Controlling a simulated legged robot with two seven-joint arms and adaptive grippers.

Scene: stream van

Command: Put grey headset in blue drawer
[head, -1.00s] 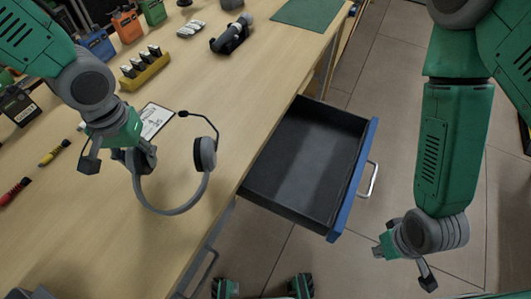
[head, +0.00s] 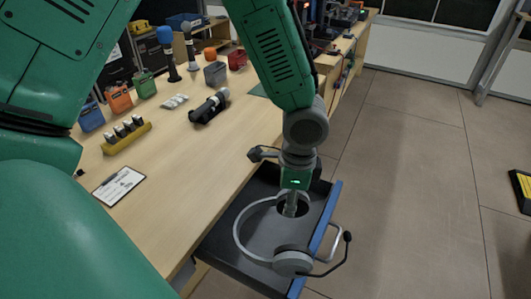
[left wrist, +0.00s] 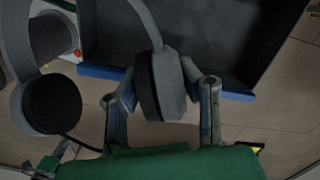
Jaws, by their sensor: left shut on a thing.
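The grey headset (head: 293,263) hangs from my left gripper (head: 290,207) in the head view. Its headband curves over the open drawer; one ear cup and the microphone boom overlap or pass the drawer's front edge. In the left wrist view, my left gripper (left wrist: 164,100) is shut on one ear cup (left wrist: 170,82), and the other ear cup (left wrist: 50,104) shows at the left, over the floor. The drawer is pulled out, with a dark inside and blue front (head: 328,218); the front also shows in the left wrist view (left wrist: 98,71). I cannot tell whether headset and drawer touch. My right gripper is out of view.
The wooden table (head: 180,165) holds a clipboard (head: 118,186), a yellow battery rack (head: 126,137), a dark cradle with a grey device (head: 209,106) and several coloured boxes. Open tiled floor (head: 420,190) lies to the right. A yellow-black block (head: 522,190) sits at the right edge.

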